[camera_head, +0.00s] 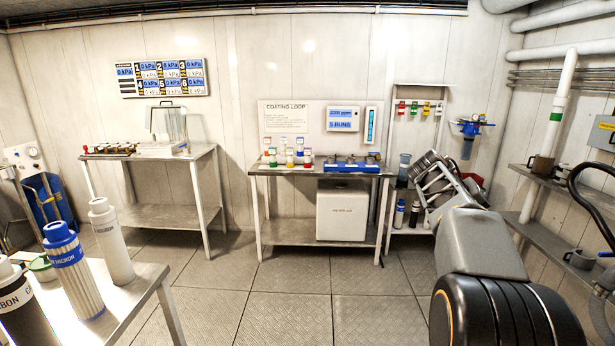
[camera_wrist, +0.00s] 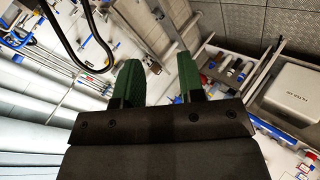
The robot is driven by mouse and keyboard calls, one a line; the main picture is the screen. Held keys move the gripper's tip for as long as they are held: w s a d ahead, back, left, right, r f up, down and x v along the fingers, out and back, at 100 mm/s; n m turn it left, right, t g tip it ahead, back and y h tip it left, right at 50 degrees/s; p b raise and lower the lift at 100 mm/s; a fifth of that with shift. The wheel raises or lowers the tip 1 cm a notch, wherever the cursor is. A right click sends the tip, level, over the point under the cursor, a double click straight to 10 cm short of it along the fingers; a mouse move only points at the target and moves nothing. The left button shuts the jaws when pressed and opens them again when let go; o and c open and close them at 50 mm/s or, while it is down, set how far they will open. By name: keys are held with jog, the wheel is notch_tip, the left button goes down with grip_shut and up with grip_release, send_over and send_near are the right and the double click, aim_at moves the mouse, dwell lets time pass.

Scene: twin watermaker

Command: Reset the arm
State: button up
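My gripper (camera_wrist: 159,72) shows in the wrist view as two green fingers standing apart, with nothing between them. In the head view my arm (camera_head: 480,245) rises from the lower right and reaches toward the far shelf at the right of the back wall. The gripper's fingers cannot be made out clearly there. The wrist view is tilted and looks past the fingers at a shelf, the floor and wall fittings.
A table (camera_head: 150,290) with several filter cartridges stands at the near left. Two benches stand by the back wall, one holding a blue rack (camera_head: 352,164) above a white box (camera_head: 341,214). Pipes and a shelf (camera_head: 560,250) line the right wall. The middle floor is clear.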

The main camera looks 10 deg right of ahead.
jog(key=s+a+f+n+t+y+p, duration=0.2)
jog(key=a+f+y, duration=0.15)
jog(key=a, duration=0.45)
jog(key=s+a+f+n+t+y+p, duration=0.1)
jog(key=a+f+n+y, duration=0.15)
jog(key=a+f, duration=0.45)
jog(key=s+a+n+y+p, duration=0.1)
jog(key=s+a+y+p, duration=0.1)
jog(key=s+a, duration=0.3)
jog(key=s+a+r+t+y+p, duration=0.1)
jog(key=s+a, duration=0.4)
jog(key=a, duration=0.7)
jog(key=y+p, duration=0.1)
jog(key=p, duration=0.1)
jog(key=shift+s+n+p, duration=0.25)
jog(key=shift+n+p, duration=0.1)
jog(key=shift+a, duration=0.1)
